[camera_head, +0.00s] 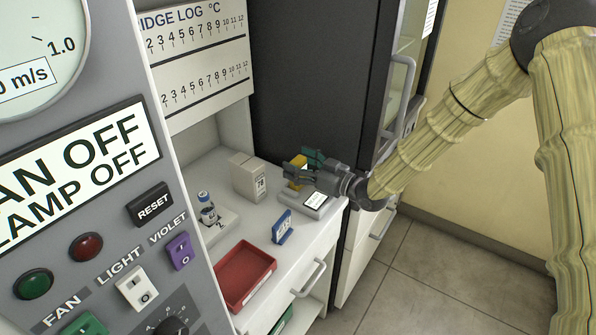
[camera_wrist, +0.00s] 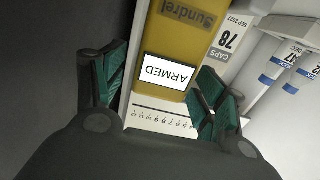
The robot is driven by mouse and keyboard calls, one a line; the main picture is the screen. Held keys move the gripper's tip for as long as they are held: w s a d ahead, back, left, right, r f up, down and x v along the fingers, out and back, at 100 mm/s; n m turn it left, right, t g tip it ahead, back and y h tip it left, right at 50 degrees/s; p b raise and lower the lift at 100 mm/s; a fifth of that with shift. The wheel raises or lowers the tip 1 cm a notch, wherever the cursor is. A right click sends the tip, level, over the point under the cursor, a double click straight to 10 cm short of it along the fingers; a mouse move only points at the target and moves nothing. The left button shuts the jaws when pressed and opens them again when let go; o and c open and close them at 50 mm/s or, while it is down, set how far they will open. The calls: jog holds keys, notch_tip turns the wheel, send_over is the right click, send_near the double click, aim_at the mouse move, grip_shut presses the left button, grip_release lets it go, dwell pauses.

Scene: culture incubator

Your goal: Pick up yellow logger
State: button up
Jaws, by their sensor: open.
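The yellow logger (camera_wrist: 172,45) shows large in the wrist view, with a white screen reading ARMED. In the head view only a small part of the logger (camera_head: 297,185) shows, at the counter's right end, mostly hidden by my gripper (camera_head: 305,167). My gripper is open, and its green-padded fingers lie on either side of the logger in the wrist view (camera_wrist: 162,80). I cannot tell whether either finger touches it. A pale stand (camera_head: 313,203) with a white label is below the gripper.
A beige CAPS box (camera_head: 248,177) stands left of the logger; it also shows in the wrist view (camera_wrist: 228,40). A blue sign (camera_head: 282,228), a red tray (camera_head: 245,274) and a vial in a holder (camera_head: 207,212) are on the counter. A dark cabinet wall (camera_head: 310,80) rises behind.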

jog(key=shift+w+a, duration=0.1)
jog(key=shift+a, duration=0.1)
jog(key=c, duration=1.2)
jog(key=shift+r, duration=0.1)
jog(key=shift+c, duration=0.2)
